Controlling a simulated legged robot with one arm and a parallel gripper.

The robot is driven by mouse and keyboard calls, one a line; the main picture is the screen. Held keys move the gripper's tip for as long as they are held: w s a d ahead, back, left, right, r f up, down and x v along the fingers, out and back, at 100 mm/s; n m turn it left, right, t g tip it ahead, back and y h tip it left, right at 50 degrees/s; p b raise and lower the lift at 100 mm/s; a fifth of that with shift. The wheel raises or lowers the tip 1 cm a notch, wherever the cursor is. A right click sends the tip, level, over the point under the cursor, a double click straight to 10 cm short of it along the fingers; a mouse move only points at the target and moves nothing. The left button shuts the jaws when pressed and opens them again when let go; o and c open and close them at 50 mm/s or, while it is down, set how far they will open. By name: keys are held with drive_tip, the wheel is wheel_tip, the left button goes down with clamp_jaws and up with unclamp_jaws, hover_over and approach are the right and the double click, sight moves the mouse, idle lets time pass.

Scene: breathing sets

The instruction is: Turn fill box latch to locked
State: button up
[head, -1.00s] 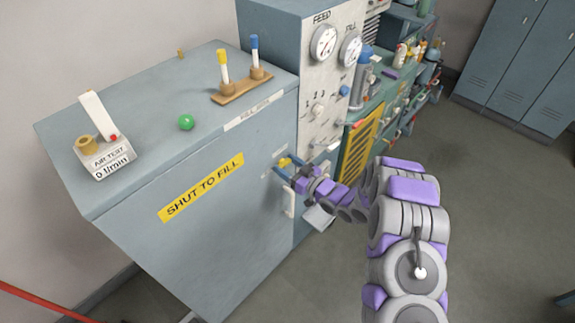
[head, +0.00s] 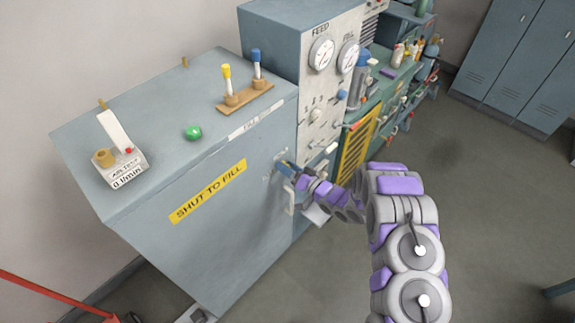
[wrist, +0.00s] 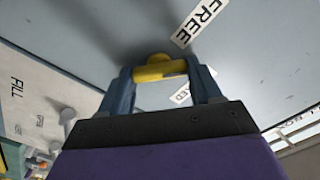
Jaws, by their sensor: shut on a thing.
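The fill box (head: 225,210) is a large blue-grey cabinet with a yellow "SHUT TO FILL" label on its front. Its latch (wrist: 160,70) is a yellow knob in the wrist view, with the two blue fingers of my gripper (wrist: 165,85) shut on it from both sides. A "FREE" label (wrist: 200,20) is beside the latch; a second label ending in "ED" (wrist: 181,95) is partly hidden between the fingers. In the head view my gripper (head: 284,170) is at the front's upper right, and the latch is mostly hidden there.
The gauge panel (head: 325,90) stands to the right. An air test meter (head: 121,170), a green button (head: 193,133) and a wooden stand (head: 246,98) are on top. Open floor (head: 490,210) lies at right.

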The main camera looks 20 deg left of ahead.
drive_tip(key=shift+w+d+m, duration=0.1)
drive_tip(key=shift+w+m, duration=0.05)
drive_tip(key=shift+m, duration=0.25)
drive_tip(key=o, duration=0.9)
drive_tip(key=shift+w+f, duration=0.1)
drive_tip(key=shift+c, duration=0.2)
drive_tip(key=shift+o, duration=1)
drive_tip(key=v, duration=1.7)
drive_tip(key=shift+s, duration=0.25)
drive_tip(key=shift+w+d, duration=0.1)
drive_tip(key=shift+d, duration=0.1)
